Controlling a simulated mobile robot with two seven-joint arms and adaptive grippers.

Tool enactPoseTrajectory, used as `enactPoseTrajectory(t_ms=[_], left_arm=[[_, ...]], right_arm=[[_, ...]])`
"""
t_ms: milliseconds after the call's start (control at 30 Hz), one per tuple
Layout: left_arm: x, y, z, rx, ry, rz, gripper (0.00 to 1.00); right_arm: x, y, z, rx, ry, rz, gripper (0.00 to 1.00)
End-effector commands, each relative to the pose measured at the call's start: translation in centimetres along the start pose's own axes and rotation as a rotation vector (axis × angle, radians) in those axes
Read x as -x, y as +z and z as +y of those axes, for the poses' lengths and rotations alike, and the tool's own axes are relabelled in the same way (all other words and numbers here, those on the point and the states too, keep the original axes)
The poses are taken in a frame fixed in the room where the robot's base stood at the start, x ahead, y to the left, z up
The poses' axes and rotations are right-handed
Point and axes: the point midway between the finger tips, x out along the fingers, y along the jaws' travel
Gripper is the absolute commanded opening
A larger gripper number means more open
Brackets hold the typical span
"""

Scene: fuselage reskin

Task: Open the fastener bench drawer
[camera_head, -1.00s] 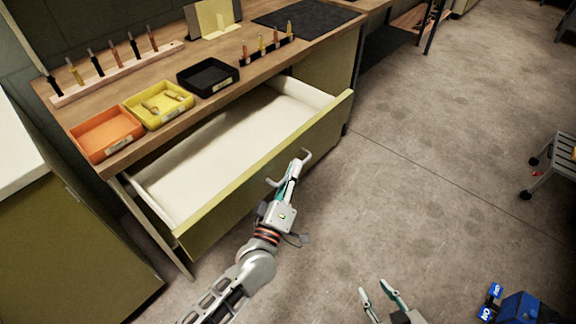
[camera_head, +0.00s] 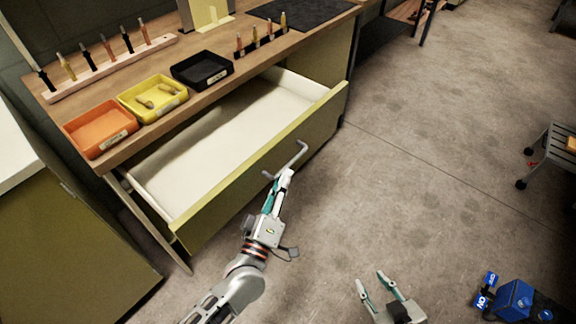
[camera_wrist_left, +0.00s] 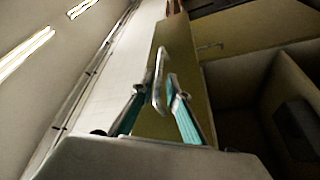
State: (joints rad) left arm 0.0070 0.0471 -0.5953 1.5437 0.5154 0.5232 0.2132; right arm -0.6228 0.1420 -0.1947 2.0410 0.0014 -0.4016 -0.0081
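The fastener bench drawer (camera_head: 215,150) is pulled well out of the wooden-topped bench, and its pale interior looks empty. Its olive front (camera_head: 318,120) carries a grey bar handle (camera_head: 290,160). My left gripper (camera_head: 281,180) is just in front of the handle in the head view. In the left wrist view its teal-padded fingers (camera_wrist_left: 157,92) stand apart, with the handle (camera_wrist_left: 161,78) between or just beyond their tips. Contact is not clear. My right gripper (camera_head: 372,282) is open and empty over the floor at the bottom.
Orange (camera_head: 100,128), yellow (camera_head: 152,98) and black (camera_head: 202,70) bins stand on the bench top (camera_head: 130,75) above the drawer. A grey cart (camera_head: 550,150) stands far right, and a blue object (camera_head: 515,298) is at lower right. The floor between is clear.

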Motion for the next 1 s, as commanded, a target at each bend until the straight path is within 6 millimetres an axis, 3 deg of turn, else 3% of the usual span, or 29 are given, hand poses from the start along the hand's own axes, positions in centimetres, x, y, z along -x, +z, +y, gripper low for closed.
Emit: enactPoseTrajectory(t_ms=[200, 400, 1000], left_arm=[[4.3, 0.1, 0.0, 0.0, -0.001, -0.003, 0.15], [6.2, 0.0, 0.1, 0.0, 0.001, -0.001, 0.15], [6.6, 0.0, 0.0, 0.0, 0.001, 0.0, 0.15]], right_arm=[[0.0, -0.1, 0.1, 0.0, 0.001, 0.001, 0.34], [0.0, -0.1, 0.1, 0.0, 0.001, 0.001, 0.34], [-0.1, -0.1, 0.1, 0.0, 0.002, 0.002, 0.34]])
